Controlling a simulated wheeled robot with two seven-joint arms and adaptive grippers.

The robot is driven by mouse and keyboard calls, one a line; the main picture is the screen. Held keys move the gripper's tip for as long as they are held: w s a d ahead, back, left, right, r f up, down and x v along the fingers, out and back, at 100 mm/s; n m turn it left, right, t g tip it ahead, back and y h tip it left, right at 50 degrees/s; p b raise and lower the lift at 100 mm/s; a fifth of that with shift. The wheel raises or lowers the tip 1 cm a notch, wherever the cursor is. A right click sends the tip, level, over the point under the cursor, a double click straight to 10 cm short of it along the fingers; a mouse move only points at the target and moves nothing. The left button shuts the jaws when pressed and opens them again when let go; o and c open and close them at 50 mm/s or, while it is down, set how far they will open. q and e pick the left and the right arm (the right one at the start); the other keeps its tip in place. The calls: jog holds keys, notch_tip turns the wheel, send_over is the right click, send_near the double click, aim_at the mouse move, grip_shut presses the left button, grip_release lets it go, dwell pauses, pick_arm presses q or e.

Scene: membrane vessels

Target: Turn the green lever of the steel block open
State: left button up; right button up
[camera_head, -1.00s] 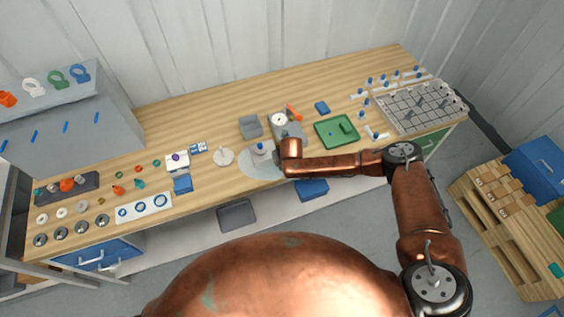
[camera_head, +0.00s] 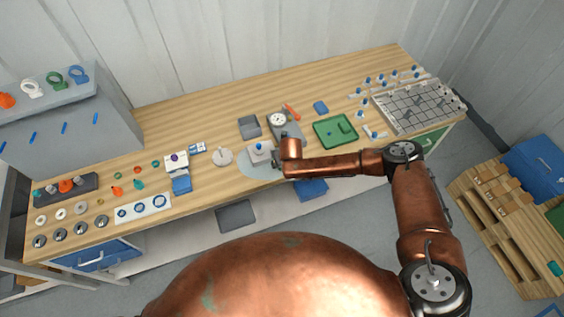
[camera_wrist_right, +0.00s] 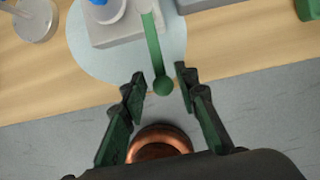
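The steel block (camera_head: 260,153) sits on a pale round mat at the bench's front edge, with a blue knob on top. In the right wrist view the block (camera_wrist_right: 118,28) is at the upper left. No contact with either finger is visible. In the head view my right wrist covers most of the gripper. My left gripper is not in view.
A grey block with a gauge (camera_head: 279,120) and an orange handle stands behind the steel block. A round grey disc (camera_head: 222,156) lies to its left, and a green tray (camera_head: 335,131) to its right. A blue bin (camera_head: 311,190) is below the front edge.

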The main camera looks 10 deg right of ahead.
jog(key=v, duration=1.1)
jog(key=shift+s, duration=0.25)
jog(key=shift+d+r, duration=0.1)
